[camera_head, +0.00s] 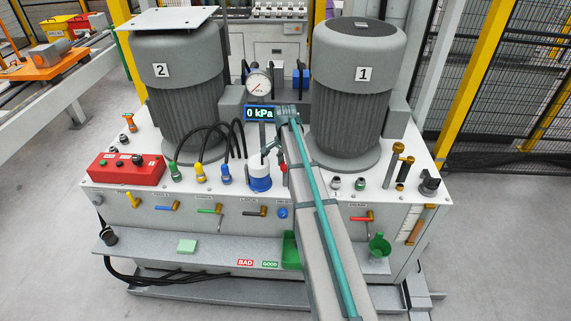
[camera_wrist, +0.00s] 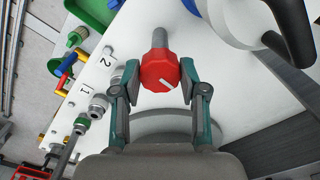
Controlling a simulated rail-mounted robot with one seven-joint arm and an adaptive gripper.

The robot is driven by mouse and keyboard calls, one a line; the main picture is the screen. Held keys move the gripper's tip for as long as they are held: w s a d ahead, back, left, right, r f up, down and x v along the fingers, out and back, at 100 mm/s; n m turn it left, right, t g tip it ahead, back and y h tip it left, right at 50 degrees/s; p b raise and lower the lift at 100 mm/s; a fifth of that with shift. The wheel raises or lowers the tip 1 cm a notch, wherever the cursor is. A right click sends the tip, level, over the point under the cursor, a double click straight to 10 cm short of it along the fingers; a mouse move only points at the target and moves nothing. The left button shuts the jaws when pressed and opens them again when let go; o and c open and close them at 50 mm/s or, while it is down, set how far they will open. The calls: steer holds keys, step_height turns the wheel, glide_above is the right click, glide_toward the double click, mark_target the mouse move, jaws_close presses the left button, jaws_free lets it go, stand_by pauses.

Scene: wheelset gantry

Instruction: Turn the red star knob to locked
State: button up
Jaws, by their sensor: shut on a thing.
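The red star knob (camera_wrist: 158,68) is in the middle of the wrist view, with a short white mark on its face. My gripper (camera_wrist: 160,78) has one finger on each side of the knob and is shut on it. I see no lettering that tells the knob's setting.
Two grey motors, labelled 2 (camera_head: 178,85) and 1 (camera_head: 357,80), stand on the cabinet. A pressure gauge (camera_head: 258,84) and a display (camera_head: 259,114) reading 0 kPa stand between them. A blue-and-white canister (camera_head: 260,178) is close to my arm. A red control box (camera_head: 126,168) sits at left.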

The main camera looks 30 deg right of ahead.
steer(key=shift+n, duration=0.3)
steer(key=n+b, duration=0.1)
steer(key=n, duration=0.3)
steer(key=shift+b, duration=0.4)
steer(key=n+b, duration=0.1)
steer(key=n, duration=0.3)
steer(key=shift+n, duration=0.3)
steer(key=n+b, duration=0.1)
steer(key=n, duration=0.3)
steer(key=shift+n, duration=2.3)
steer(key=o, duration=1.1)
steer(key=shift+o, duration=0.2)
steer(key=shift+r, duration=0.15)
